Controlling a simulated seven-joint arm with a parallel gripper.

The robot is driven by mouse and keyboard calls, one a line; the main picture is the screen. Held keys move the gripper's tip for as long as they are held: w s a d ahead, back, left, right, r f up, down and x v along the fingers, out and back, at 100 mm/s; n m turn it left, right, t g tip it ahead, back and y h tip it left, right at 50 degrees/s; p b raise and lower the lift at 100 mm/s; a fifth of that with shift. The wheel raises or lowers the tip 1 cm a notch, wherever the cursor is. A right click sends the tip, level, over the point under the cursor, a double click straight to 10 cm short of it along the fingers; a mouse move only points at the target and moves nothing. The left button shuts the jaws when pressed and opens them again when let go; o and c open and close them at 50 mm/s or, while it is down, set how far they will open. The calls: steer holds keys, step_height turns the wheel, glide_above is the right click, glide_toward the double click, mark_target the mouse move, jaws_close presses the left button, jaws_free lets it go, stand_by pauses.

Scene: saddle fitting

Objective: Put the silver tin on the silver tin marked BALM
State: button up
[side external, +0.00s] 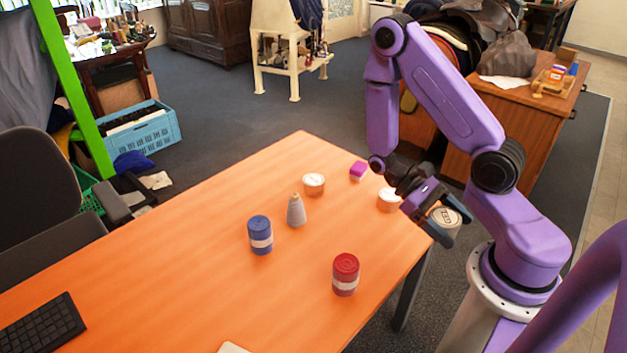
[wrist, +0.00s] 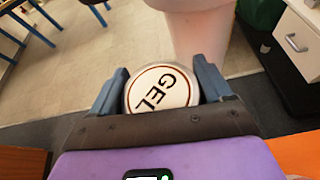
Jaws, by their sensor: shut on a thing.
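My gripper (side external: 449,226) is shut on a round silver tin (wrist: 162,90) whose white lid reads GEL in the wrist view. The tin sits between the two fingers, and its lid also shows in the side external view (side external: 446,217). It is held up in the air, past the table's right edge in the picture. Two similar low, round tins with pale lids stand on the table: one near the far edge (side external: 314,184), one near the right edge (side external: 389,200). Their lettering is too small to read, so I cannot tell which is marked BALM.
A keyboard (side external: 40,325) lies at the left. The table's left middle is clear.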

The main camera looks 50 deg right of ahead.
steer(key=w+a+m+t+y, duration=0.3)
steer(key=w+a+m+y, duration=0.2)
steer(key=a+m+y, duration=0.25)
steer(key=m+t+y, duration=0.3)
steer(key=m+t, duration=1.6)
steer(key=t, duration=0.1)
glide_above(308, 179)
steer(key=f, duration=0.8)
steer(key=shift+s+a, duration=0.1)
steer(key=shift+s, duration=0.2)
steer(key=shift+w+f, duration=0.25)
steer(key=shift+f, duration=1.55)
steer(key=shift+f, duration=0.15)
